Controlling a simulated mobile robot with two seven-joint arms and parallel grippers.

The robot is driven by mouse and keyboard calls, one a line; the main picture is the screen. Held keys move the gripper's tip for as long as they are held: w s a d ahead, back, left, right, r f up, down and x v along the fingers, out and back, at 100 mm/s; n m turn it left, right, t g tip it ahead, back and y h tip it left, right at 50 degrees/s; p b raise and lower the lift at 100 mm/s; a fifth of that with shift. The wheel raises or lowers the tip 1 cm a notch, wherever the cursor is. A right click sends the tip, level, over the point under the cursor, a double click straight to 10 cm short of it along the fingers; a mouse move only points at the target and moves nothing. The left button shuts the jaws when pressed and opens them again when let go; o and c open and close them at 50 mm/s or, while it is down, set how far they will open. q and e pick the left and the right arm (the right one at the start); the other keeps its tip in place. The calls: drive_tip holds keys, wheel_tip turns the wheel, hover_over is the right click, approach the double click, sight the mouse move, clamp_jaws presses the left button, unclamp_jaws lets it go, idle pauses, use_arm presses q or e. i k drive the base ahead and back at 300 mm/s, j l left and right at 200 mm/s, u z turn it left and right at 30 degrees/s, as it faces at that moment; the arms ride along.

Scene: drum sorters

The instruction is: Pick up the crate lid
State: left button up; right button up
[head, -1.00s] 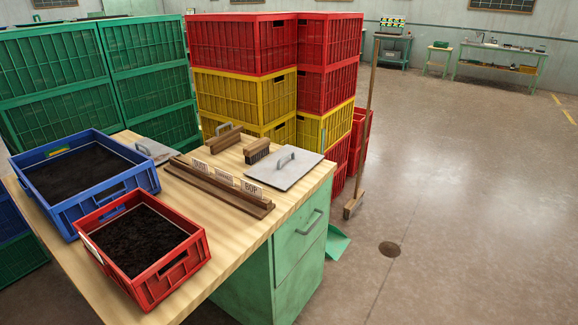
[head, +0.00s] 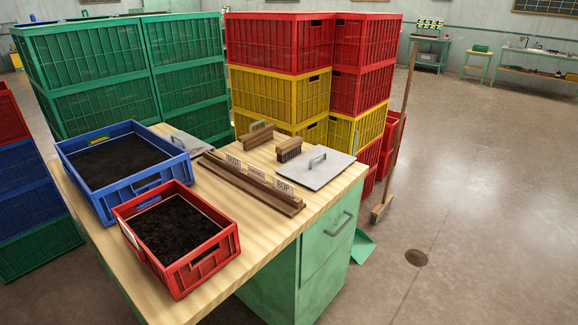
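Two flat grey lids with bar handles lie on the wooden table. One lid (head: 311,173) is fully in view at the right end, near the table's edge, with its handle on top. The other lid (head: 187,146) lies behind the blue crate, partly hidden by it. A blue crate (head: 139,188) and a smaller red crate (head: 191,271), both open and filled with dark material, stand at the left and front of the table. I cannot tell which lid is the crate lid. Neither of my grippers is in view.
The table (head: 270,230) has bare wood at its front. A wooden rail (head: 250,184) with label cards, a wooden block (head: 256,136) and a brush (head: 288,150) lie near the lids. Stacked crates (head: 280,95) stand behind. A broom (head: 398,130) leans at the right; open floor lies beyond.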

sight(313, 169)
drive_tip(key=l+u, duration=0.1)
drive_tip(key=u, duration=0.25)
drive_tip(key=i+l+u, duration=0.15)
drive_tip(key=u, duration=0.2)
drive_tip(key=l+u, duration=0.15)
drive_tip(key=u, duration=0.25)
drive_tip(key=l+u, duration=0.25)
drive_tip(key=l, duration=0.15)
drive_tip(key=l+u, duration=0.25)
drive_tip(key=l, duration=0.2)
drive_tip(key=l+u, duration=0.35)
drive_tip(key=l, duration=0.5)
drive_tip(key=k+l, duration=0.1)
drive_tip(key=l, duration=0.3)
drive_tip(key=l+u, duration=0.1)
drive_tip(key=l, duration=0.35)
drive_tip(key=k+l, duration=0.15)
drive_tip(key=l, duration=0.25)
drive_tip(key=k+l, duration=0.1)
drive_tip(key=l, duration=0.3)
drive_tip(key=u, duration=0.05)
